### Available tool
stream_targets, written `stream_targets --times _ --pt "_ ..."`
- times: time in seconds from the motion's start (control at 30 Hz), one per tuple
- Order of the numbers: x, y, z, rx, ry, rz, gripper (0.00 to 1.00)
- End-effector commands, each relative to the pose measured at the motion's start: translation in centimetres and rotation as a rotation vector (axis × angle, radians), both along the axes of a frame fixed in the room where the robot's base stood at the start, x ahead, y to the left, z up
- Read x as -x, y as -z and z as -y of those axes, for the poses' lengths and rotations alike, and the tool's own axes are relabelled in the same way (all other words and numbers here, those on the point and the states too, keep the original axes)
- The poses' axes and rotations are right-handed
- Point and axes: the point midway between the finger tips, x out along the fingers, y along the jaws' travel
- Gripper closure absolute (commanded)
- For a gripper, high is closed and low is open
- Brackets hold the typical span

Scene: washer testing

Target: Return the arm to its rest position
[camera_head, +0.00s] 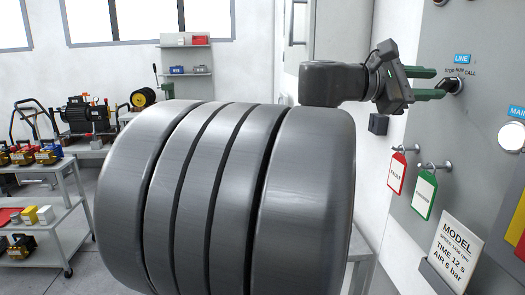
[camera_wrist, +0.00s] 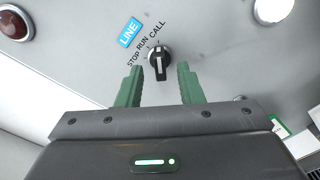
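My gripper (camera_head: 440,83) reaches to the grey control panel (camera_head: 420,30) on the right. Its two green fingers (camera_wrist: 160,78) are apart, with nothing between them that I can see held. The black selector knob (camera_wrist: 158,62) shows in the gap just beyond the fingertips; the fingers appear not to touch it. The knob also shows in the head view (camera_head: 454,85), close to the fingertips. Its white mark points up in the wrist view, near the RUN and CALL lettering; I cannot tell the exact setting. The LINE label (camera_wrist: 130,33) is beside it.
A red tag (camera_head: 397,173) and a green tag (camera_head: 424,191) hang on pegs below my gripper. A MODEL card (camera_head: 457,248) stands lower right. A lamp (camera_head: 512,137) is on the panel. Shelves (camera_head: 186,59) and a cart (camera_head: 62,238) are at the left.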

Motion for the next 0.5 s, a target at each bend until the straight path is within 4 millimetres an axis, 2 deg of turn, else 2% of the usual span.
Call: stream_targets --times 0.2,0.5 --pt "-0.2 0.0 2.2 0.0 0.001 -0.001 0.66" --pt "-0.2 0.0 2.9 0.0 0.0 -0.001 0.66"
